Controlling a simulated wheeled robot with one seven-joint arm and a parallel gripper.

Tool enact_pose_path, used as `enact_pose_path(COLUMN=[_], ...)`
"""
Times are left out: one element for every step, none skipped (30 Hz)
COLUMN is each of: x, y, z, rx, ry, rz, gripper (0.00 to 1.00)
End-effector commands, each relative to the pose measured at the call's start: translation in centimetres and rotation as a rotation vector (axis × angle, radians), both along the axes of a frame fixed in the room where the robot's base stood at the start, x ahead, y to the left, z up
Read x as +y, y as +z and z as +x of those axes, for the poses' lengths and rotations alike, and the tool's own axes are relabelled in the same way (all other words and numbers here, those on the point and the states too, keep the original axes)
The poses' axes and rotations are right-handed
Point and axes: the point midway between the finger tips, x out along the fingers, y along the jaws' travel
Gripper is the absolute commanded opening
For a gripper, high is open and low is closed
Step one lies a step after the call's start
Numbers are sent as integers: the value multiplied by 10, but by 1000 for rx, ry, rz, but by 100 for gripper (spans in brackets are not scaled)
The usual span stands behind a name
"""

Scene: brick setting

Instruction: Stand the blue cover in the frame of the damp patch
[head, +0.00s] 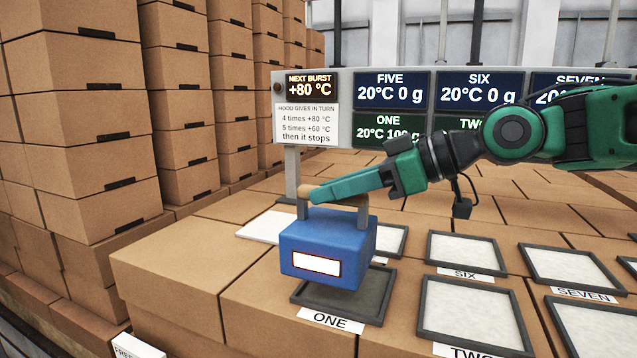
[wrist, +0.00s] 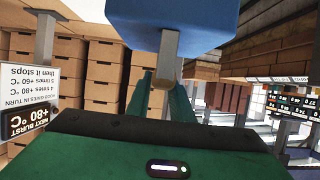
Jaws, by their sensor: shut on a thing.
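The blue cover (head: 322,250), a box with a white label on its front and a light bar handle (head: 345,200) on top, is upright. My gripper (head: 312,195) is shut on the handle. In the wrist view the blue cover (wrist: 180,20) and one grey handle post (wrist: 169,55) show beyond my fingers. The cover is over the frame marked ONE (head: 345,318), whose patch (head: 352,300) is darker than the others. It appears slightly above the frame and hides its back left part. Its lower left corner overlaps the frame's left edge in the picture.
Pale patches in frames, SIX (head: 466,254), SEVEN (head: 562,267) and TWO (head: 470,315), lie to the right. Another frame (head: 392,241) is partly hidden behind the cover. A display board (head: 393,110) stands behind; ONE reads 20°C 100 g. Stacked boxes (head: 80,120) rise at left.

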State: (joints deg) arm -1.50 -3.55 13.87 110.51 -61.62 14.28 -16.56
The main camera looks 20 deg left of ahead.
Motion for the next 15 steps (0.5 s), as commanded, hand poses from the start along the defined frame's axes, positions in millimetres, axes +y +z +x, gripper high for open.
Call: enact_pose_path(x=[-5, -7, -10, -12, -14, -17, -18, -20, -21, -22, -23, -23, -24, -24, -24], y=[-3, -5, -9, -11, -13, -16, -18, -19, -21, -22, -22, -23, -24, -24, -26], z=[8, 12, 17, 20, 23, 26, 29, 31, 33, 34, 35, 36, 37, 37, 37], rx=[-2, -2, -2, -2, -2, -3, -4, -3, -4, -4, -4, -5, -5, -5, -5], ry=[-4, -4, -3, -3, -3, -2, -2, -1, -1, -1, -1, 0, 0, 0, 0], rz=[4, 4, 4, 4, 5, 5, 5, 4, 3, 3, 3, 3, 3, 3, 3], gripper=[0, 0, 0, 0, 0, 0, 0, 0, 0, 0, 0, 0, 0, 0, 0])
